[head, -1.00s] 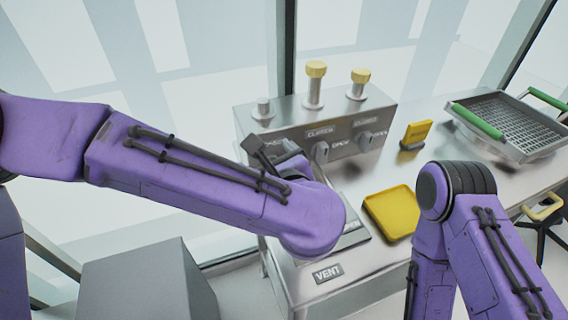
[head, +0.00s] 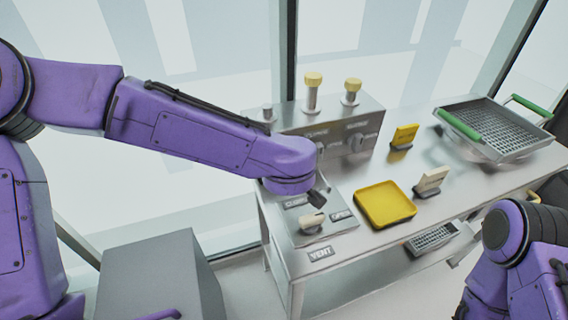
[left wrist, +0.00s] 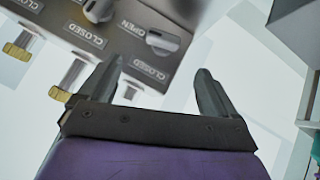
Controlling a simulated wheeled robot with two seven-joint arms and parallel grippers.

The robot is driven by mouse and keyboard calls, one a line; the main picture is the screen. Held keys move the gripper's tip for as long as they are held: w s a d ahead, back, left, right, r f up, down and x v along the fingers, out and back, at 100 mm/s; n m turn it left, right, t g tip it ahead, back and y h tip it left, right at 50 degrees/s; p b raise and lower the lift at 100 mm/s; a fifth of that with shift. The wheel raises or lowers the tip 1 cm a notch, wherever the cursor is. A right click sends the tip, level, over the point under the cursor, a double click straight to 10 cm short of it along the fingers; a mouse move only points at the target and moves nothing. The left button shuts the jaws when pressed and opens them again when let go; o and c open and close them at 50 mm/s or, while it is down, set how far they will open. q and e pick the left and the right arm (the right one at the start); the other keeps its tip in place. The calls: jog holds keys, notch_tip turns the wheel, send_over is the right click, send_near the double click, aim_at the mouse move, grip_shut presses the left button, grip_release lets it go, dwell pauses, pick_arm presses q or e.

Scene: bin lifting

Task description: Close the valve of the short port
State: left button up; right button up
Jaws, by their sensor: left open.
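The steel valve box (head: 368,138) stands at the back of the bench with three ports on top. The short port (head: 267,113) is at its left end, bare metal; the other two are taller with yellow caps. In the left wrist view, a grey knob (left wrist: 163,42) sits on the box face between an OPEN label (left wrist: 130,28) and a CLOSED label (left wrist: 150,70); its exact setting is unclear. My left gripper (head: 318,198) is in front of the box's left part. Its fingers (left wrist: 160,69) are open and empty, apart from the knob. My right gripper is out of view.
A vent panel (head: 340,238) with a pale knob (head: 312,221) lies on the bench below my left gripper.

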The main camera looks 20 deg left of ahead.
pick_arm(q)
jog(key=shift+m, duration=0.8)
jog(key=x, duration=0.3)
jog(key=p+x, duration=0.1)
jog(key=x, duration=0.6)
jog(key=shift+w+a+f, duration=0.1)
jog(key=shift+a+f, duration=0.1)
jog(key=shift+a, duration=0.3)
